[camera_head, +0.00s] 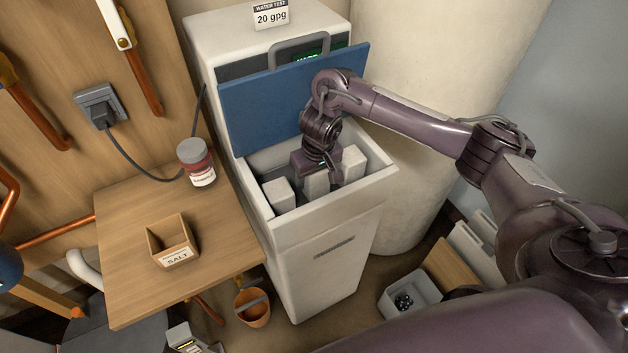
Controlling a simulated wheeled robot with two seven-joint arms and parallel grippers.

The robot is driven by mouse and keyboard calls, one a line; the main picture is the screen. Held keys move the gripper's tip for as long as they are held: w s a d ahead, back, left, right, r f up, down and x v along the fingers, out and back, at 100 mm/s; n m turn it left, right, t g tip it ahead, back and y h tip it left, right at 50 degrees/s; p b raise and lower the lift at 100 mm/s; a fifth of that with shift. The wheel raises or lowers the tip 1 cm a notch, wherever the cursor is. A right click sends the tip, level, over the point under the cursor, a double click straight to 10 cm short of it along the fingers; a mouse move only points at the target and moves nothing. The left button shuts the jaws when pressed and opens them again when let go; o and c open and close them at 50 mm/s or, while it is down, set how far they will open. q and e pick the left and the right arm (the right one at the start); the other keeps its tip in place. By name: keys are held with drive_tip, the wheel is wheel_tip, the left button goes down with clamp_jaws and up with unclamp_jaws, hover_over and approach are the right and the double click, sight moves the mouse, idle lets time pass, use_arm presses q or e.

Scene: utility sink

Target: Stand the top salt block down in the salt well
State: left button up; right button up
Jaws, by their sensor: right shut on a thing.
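The salt well (345,200) is the open top of a white cabinet (318,262), with its blue lid (262,105) raised at the back. White salt blocks stand in it: one at the left (278,194), one in the middle (316,186) and one at the right (353,160). My right gripper (322,178) points down into the well and is shut on the middle salt block. The gripper body hides part of this block, and its bottom is hidden, so I cannot tell whether it touches the well floor. My left gripper is out of view.
A wooden table (120,255) at the left holds a wooden salt box (172,243) and a red-labelled jar (197,163). A grey bin (410,297) and pale slabs (470,248) are on the floor at the right. A large pale tank (420,120) stands behind my right arm.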

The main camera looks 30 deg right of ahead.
drive_tip(key=shift+f, duration=0.4)
drive_tip(key=shift+w+r, duration=0.1)
drive_tip(key=o, duration=1.5)
drive_tip(key=shift+c, duration=0.2)
drive_tip(key=r+p, duration=0.2)
drive_tip(key=r, duration=0.1)
drive_tip(key=s+r+p, duration=0.1)
drive_tip(key=r+p, duration=0.1)
drive_tip(key=r, duration=0.2)
drive_tip(key=r+p, duration=0.2)
drive_tip(key=r, duration=0.1)
drive_tip(key=shift+s+d+r, duration=0.1)
drive_tip(key=shift+s+r, duration=0.25)
drive_tip(key=shift+s+r+p, duration=0.15)
drive_tip(key=shift+r+p, duration=0.25)
drive_tip(key=shift+r, duration=0.2)
